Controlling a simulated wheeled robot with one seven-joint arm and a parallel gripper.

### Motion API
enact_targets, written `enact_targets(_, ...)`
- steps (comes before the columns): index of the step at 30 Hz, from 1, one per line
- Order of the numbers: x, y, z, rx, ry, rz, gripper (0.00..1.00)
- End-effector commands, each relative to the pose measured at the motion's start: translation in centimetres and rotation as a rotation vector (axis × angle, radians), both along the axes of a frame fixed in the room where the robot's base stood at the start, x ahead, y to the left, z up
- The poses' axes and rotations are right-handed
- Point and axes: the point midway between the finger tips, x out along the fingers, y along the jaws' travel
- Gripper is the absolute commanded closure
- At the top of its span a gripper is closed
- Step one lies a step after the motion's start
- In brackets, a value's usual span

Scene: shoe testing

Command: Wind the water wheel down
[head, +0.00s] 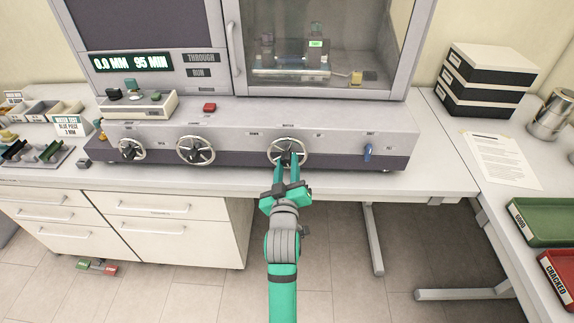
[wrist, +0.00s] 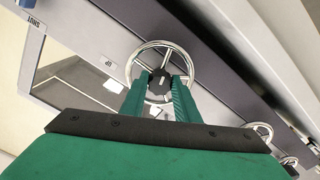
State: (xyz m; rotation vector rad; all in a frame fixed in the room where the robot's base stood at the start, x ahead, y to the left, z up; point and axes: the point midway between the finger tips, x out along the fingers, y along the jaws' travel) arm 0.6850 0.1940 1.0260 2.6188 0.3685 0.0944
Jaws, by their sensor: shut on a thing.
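The water wheel (head: 303,146) is a chrome hand wheel with a dark hub on the front of the testing machine, with small labels DOWN to its left and UP to its right. My gripper (head: 289,163) reaches it from the front, its green fingers shut on the wheel's dark hub. In the wrist view the wheel (wrist: 194,58) shows its ring and spokes around the dark hub, with my gripper's fingertips (wrist: 160,82) on either side of the hub. The fingers hide part of the lower ring.
Two similar hand wheels (head: 196,151) (head: 131,151) sit to the left on the same panel. A blue lever (head: 367,151) is to the right. The glass-fronted chamber (head: 330,80) is above. A green tray (head: 545,224) and red tray (head: 560,273) lie on the right bench.

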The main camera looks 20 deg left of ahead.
Motion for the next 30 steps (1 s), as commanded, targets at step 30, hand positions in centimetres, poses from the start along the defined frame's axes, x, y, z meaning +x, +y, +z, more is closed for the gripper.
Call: enact_targets(30,-0.04,0.03,-0.03,-0.246,-0.069,0.001,0.94)
